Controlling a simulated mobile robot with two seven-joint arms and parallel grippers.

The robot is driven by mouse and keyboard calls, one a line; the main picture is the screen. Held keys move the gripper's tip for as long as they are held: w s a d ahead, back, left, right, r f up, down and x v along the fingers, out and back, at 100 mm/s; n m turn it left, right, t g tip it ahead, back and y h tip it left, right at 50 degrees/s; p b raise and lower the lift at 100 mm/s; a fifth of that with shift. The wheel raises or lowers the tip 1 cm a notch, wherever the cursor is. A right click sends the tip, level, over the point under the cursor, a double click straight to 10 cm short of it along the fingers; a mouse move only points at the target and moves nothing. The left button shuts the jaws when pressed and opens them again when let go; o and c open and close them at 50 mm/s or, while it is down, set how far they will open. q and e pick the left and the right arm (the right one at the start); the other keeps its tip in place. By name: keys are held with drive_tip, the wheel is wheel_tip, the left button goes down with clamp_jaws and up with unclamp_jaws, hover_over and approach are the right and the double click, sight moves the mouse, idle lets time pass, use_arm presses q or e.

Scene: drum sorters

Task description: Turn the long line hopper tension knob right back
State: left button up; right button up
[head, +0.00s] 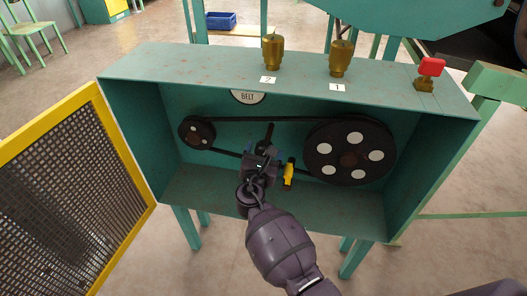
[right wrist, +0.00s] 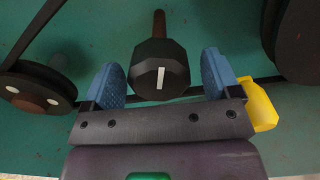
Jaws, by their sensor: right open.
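A dark faceted knob (right wrist: 160,68) with a white line on its face shows in the right wrist view, with a brown rod above it. The white line stands nearly upright in that view. My right gripper (head: 263,151) is open inside the green belt box (head: 150,180). Its two blue fingers stand on either side of the knob in the right wrist view (right wrist: 162,75), with a gap visible on each side. In the head view the gripper mostly hides the knob. My left gripper is not in view.
A small pulley (head: 197,132) and a large pulley (head: 349,152) with a belt flank the gripper. A yellow piece (head: 288,174) sits close at its right. The mesh door (head: 62,200) stands open at left. Brass cups (head: 273,52) (head: 340,58) and a red knob (head: 432,66) stand on top.

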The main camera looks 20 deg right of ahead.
drive_tip(key=shift+w+d, duration=0.25)
drive_tip(key=shift+w, duration=0.15)
drive_tip(key=c, duration=0.9)
drive_tip(key=shift+r+n+p, duration=0.4)
drive_tip(key=shift+n+p, duration=0.1)
drive_tip(key=shift+p, duration=0.1)
drive_tip(key=shift+w+r+n+p, duration=0.1)
drive_tip(key=shift+n+p, duration=0.2)
drive_tip(key=shift+n, duration=0.1)
drive_tip(key=shift+f+n+p, duration=0.2)
drive_tip(key=shift+n+p, duration=0.15)
drive_tip(key=shift+n, duration=0.25)
drive_tip(key=shift+f, duration=0.3)
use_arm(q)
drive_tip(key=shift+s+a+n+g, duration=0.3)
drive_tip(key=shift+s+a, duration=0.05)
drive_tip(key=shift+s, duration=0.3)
